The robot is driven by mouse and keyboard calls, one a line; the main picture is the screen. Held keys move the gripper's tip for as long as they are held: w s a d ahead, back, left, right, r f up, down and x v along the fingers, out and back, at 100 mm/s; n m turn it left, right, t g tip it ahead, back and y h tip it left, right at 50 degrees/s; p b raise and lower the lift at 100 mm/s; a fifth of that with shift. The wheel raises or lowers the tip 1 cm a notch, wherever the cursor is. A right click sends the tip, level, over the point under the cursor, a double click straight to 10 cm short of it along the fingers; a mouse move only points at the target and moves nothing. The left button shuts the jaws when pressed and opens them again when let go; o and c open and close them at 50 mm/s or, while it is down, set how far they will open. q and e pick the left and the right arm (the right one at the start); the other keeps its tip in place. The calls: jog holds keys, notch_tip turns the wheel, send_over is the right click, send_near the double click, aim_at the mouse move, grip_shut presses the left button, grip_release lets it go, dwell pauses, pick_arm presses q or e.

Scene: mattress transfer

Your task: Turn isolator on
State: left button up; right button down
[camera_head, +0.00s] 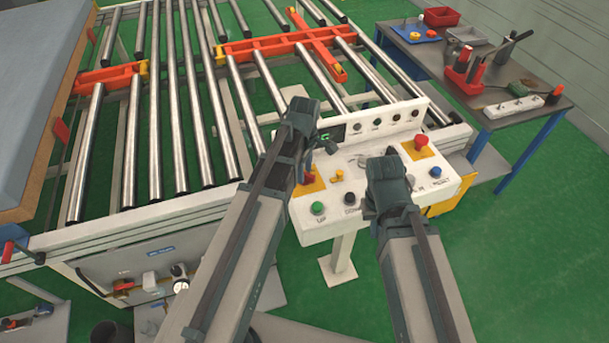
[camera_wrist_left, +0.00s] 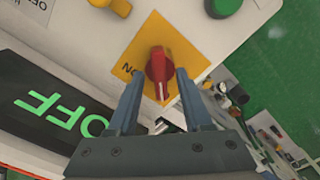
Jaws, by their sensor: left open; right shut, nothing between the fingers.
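The isolator is a red rotary knob on a yellow-orange plate, clear in the left wrist view (camera_wrist_left: 160,70); part of its plate shows in the head view (camera_head: 308,187) at the panel's left. Lettering beside the knob is partly covered. My left gripper (camera_wrist_left: 158,76) is open, its fingers on either side of the knob; I cannot tell whether they touch it. A dark display (camera_wrist_left: 55,108) next to it reads OFF in green, upside down in the wrist view. My right gripper (camera_head: 389,152) is shut and empty over the panel's right half; its fingers are hardly visible.
The white control panel (camera_head: 320,230) also carries a green button (camera_head: 318,208), a yellow switch (camera_head: 338,175), a red mushroom button (camera_head: 421,142) and a blue button (camera_head: 436,171). A roller conveyor (camera_head: 180,110) lies behind. A tool table (camera_head: 490,120) stands at right.

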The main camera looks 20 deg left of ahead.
pick_arm(q)
grip_shut()
jog(key=shift+m, duration=0.3)
dwell(0.3)
jog(key=m, duration=0.3)
jog(key=shift+m, duration=0.3)
jog(key=m, duration=0.4)
jog(key=shift+m, duration=0.3)
jog(key=m, duration=0.4)
jog(key=shift+m, duration=2.5)
